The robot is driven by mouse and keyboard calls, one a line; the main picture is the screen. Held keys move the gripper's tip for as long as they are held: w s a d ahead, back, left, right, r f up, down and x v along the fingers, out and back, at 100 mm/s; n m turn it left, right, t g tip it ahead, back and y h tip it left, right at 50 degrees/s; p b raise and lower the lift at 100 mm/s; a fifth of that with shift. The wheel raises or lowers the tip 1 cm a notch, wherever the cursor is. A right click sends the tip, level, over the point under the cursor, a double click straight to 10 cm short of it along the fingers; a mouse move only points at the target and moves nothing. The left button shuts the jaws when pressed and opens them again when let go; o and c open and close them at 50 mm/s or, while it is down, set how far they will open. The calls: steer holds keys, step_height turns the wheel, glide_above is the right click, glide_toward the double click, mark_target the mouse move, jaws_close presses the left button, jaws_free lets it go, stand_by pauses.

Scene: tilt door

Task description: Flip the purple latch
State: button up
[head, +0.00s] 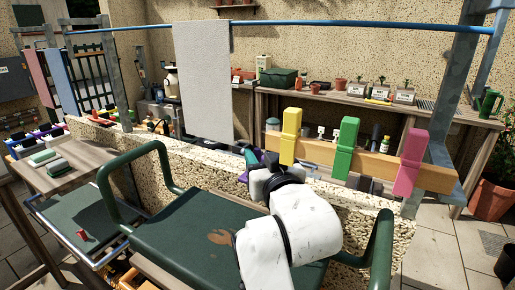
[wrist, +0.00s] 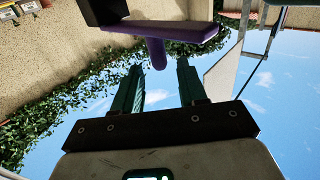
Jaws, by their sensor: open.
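The purple latch (wrist: 170,36) shows at the top of the wrist view as a long flat bar with a short rounded peg projecting from it. A dark block sits against its left end. My gripper (wrist: 160,75) is open, with two green fingers. The peg's end lies between the fingertips in the picture; I cannot tell whether they touch. In the head view my gripper (head: 250,157) is at the top of the speckled wall, left of the yellow post. A small purple piece (head: 243,173) shows beside it, mostly hidden by my wrist.
A wooden rail (head: 328,153) carries yellow (head: 290,138), green (head: 345,148) and pink (head: 409,163) upright blocks right of my gripper. A white cloth (head: 203,80) hangs from a blue bar. A green chair (head: 190,235) stands in front of the speckled wall (head: 350,210).

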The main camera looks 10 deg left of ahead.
mark_target(259, 152)
steer(key=shift+x, duration=1.8)
jaws_close()
